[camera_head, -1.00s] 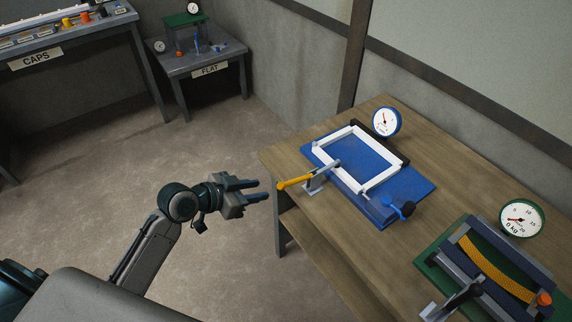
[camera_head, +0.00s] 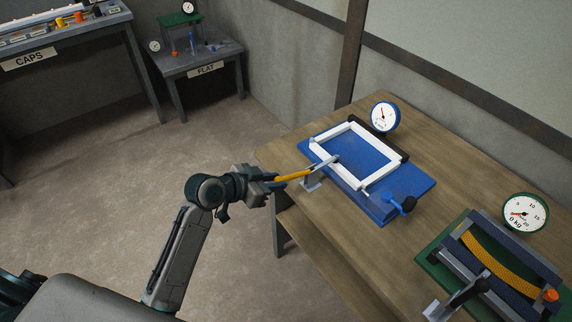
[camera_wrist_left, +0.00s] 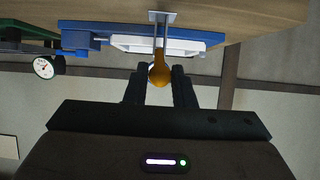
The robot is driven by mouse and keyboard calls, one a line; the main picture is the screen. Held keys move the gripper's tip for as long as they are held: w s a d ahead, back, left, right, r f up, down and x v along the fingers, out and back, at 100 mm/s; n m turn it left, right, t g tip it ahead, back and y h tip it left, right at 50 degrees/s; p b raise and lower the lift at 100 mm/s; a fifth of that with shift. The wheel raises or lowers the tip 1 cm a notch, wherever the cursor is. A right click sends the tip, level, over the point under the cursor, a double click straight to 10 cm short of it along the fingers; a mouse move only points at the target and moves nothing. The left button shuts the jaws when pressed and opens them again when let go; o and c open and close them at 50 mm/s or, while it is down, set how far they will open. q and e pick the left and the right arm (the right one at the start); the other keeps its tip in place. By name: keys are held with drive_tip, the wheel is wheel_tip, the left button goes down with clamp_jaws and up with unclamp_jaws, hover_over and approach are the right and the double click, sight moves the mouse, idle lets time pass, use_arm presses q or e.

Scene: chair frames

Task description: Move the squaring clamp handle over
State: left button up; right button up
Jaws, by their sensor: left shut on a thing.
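The squaring clamp handle (camera_head: 293,176) is a yellow-orange grip on a grey lever, mounted on a metal bracket (camera_head: 311,185) at the near left of a blue jig board (camera_head: 413,186). A white rectangular frame (camera_head: 381,178) lies on the board. My left gripper (camera_head: 275,180) is shut on the handle's outer end, just off the table's left edge. In the left wrist view the yellow handle (camera_wrist_left: 160,72) sits between the two dark fingers, and the lever runs away toward the board. My right gripper is in neither view.
A blue-rimmed dial (camera_head: 384,116) stands behind the frame. A green fixture with a curved yellow piece (camera_head: 497,262) and a green dial (camera_head: 525,212) is at right on the wooden table (camera_head: 335,233).

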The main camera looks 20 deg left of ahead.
use_arm(q)
drive_tip(key=shift+w+d+r+p, duration=0.2)
drive_tip(key=shift+r+p, duration=0.3)
drive_tip(key=shift+r, duration=0.2)
drive_tip(key=shift+w+d+r+p, duration=0.1)
drive_tip(key=shift+w+r+p, duration=0.1)
drive_tip(key=shift+r+p, duration=0.35)
drive_tip(key=shift+w+r, duration=0.1)
drive_tip(key=shift+r, duration=0.05)
drive_tip(key=shift+w+d+r+p, duration=0.15)
drive_tip(key=shift+r+p, duration=0.15)
drive_tip(key=shift+r, duration=0.1)
drive_tip(key=shift+w+d+r+p, duration=0.35)
drive_tip(key=shift+w+r+p, duration=0.1)
drive_tip(key=shift+r+p, duration=0.2)
drive_tip(key=shift+w+d+r, duration=0.1)
drive_tip(key=shift+w+r, duration=0.05)
